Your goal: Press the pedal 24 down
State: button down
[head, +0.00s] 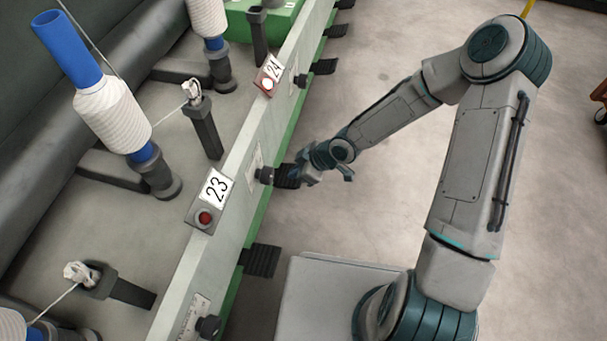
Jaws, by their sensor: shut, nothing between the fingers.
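The label 24 (273,70) is on a small panel on top of the long machine rail, with a bright, whitish lit button in a red surround. Another dark pedal (325,66) sticks out farther up, beyond the 24 panel. I cannot tell for sure which of them is pedal 24.
The label 23 (215,186) has a dull red button. Another pedal (261,261) sticks out below, nearer my base. The rail (238,160) runs diagonally; spindles with white yarn (112,112) stand left of it. The floor (395,215) to the right is open.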

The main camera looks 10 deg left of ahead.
jog(key=shift+f, duration=0.1)
jog(key=shift+f+b, duration=2.2)
jog(key=shift+f, duration=0.45)
jog(key=d+r+p, duration=0.3)
jog(key=d+p, duration=0.4)
jog(key=shift+s+d+r, duration=0.25)
jog(key=shift+s, duration=0.05)
